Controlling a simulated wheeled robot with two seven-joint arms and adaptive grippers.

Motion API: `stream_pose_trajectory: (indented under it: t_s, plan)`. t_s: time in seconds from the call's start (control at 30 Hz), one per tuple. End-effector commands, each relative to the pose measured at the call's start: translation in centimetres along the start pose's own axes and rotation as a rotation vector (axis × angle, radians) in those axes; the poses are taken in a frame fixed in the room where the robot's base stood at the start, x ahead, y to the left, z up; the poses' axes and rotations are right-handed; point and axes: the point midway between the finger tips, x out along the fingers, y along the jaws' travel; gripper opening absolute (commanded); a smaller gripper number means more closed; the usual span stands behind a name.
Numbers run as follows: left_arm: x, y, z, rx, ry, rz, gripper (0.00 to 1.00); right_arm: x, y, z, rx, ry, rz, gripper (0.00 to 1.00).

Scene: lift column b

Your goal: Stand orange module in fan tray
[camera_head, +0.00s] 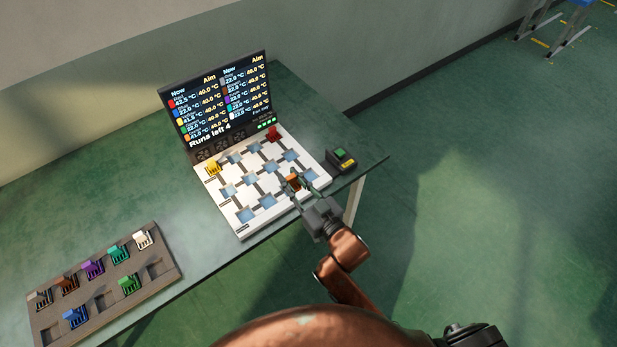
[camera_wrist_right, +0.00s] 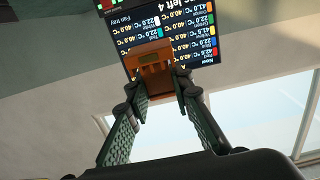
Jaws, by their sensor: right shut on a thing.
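My right gripper (camera_head: 299,190) is shut on the orange module (camera_head: 292,181). It is over the right front part of the white fan tray (camera_head: 238,227). In the wrist view the orange module (camera_wrist_right: 155,68) sits between the two fingers (camera_wrist_right: 157,92), in front of the screen. I cannot tell whether its lower end touches the tray. The tray has a grid of blue squares joined by dark lines. A red module (camera_head: 272,134) stands at its back right and a yellow module (camera_head: 213,167) at its back left. My left gripper is not in view.
A screen (camera_head: 220,105) stands behind the tray, reading "Runs left 4". A dark box with a green button (camera_head: 341,158) is right of the tray. A grey-brown rack (camera_head: 165,272) at lower left holds several coloured modules and has empty slots. The green table between is clear.

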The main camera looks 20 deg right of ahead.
Motion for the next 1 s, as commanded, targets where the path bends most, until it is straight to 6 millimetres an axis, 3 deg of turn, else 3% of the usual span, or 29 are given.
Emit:
stream_pose_trajectory:
  t_s: [0.17, 0.53, 0.63, 1.0]
  plan:
    - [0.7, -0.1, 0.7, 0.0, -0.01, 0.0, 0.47, 1.6, 0.8, 0.7, -0.01, -0.005, -0.02, 0.0]
    - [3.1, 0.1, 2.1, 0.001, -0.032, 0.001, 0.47, 5.5, 8.4, 4.6, -0.01, -0.006, -0.015, 0.0]
    - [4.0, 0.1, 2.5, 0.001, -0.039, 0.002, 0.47, 6.2, 9.7, 6.9, -0.006, -0.01, -0.014, 0.0]
    - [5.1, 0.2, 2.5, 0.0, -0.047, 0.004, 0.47, 7.5, 11.9, 9.7, -0.006, -0.005, -0.016, 0.0]
